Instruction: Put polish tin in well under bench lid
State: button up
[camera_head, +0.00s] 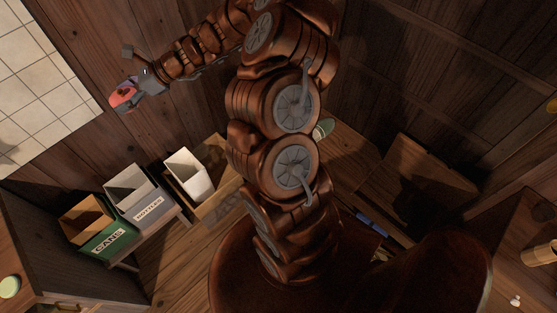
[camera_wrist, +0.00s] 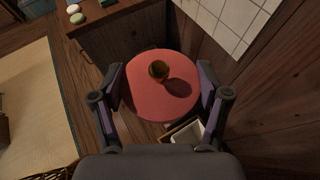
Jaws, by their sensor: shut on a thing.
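My gripper (camera_head: 137,94) is at the upper left in the head view, and its two fingers show on either side in the wrist view (camera_wrist: 161,76). It is shut on a red round tin (camera_wrist: 140,96), which I take as the polish tin. A small amber knob-like piece (camera_wrist: 158,70) stands on the tin's face and casts a shadow. The tin shows as a small red shape in the head view (camera_head: 123,98). A brown tilted panel (camera_head: 432,170) at the right looks like a raised bench lid. The space below it is partly hidden by my arm.
A green CANS bin (camera_head: 98,240), a grey BOTTLES bin (camera_head: 146,207) and a white container (camera_head: 190,176) stand lower left of my arm. A blue item (camera_head: 372,223) lies below the panel. A cabinet (camera_head: 50,262) stands at the left, near the tiled wall (camera_head: 42,90).

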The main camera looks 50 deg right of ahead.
aim_at(381, 193)
jog(key=u, duration=0.15)
jog(key=k, duration=1.4)
jog(key=z, duration=1.85)
jog(key=i, duration=0.5)
